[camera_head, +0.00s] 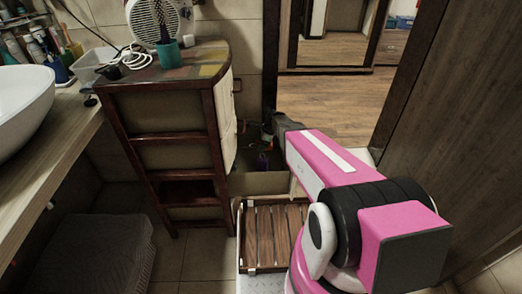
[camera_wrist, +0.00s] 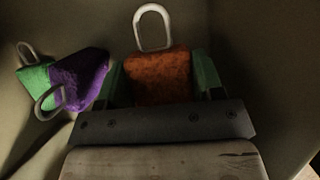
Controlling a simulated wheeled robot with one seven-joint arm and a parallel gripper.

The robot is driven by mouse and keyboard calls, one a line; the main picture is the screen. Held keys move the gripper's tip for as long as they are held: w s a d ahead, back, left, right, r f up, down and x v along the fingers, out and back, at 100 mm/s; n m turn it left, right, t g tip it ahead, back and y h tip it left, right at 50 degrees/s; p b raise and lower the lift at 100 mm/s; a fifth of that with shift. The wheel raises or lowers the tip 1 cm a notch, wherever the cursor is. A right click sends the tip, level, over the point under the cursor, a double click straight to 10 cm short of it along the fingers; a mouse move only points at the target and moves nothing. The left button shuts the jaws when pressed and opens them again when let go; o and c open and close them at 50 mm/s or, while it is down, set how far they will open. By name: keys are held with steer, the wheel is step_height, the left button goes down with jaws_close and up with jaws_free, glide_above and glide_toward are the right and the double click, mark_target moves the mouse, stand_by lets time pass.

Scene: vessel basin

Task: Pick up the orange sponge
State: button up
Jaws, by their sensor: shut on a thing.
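The orange sponge (camera_wrist: 158,76) is in the middle of the wrist view, with a pale loop handle standing up from its far end. My gripper (camera_wrist: 160,82) has one green finger on each side of the sponge and is shut on it. The sponge's near end is hidden behind the dark gripper body. In the head view, my gripper (camera_head: 275,120) is small and dark at the end of the pink arm, beside the wooden cabinet. I cannot make out the sponge clearly there.
A purple sponge (camera_wrist: 80,75) and a green sponge (camera_wrist: 36,78), both with loops, lie left of my gripper. Plain walls surround them. The wooden cabinet (camera_head: 165,130) stands left of the arm, and a slatted wooden rack (camera_head: 270,235) is below it.

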step_height(320, 180, up, 12)
steer(key=shift+r, duration=0.15)
stand_by(0.3)
stand_by(0.4)
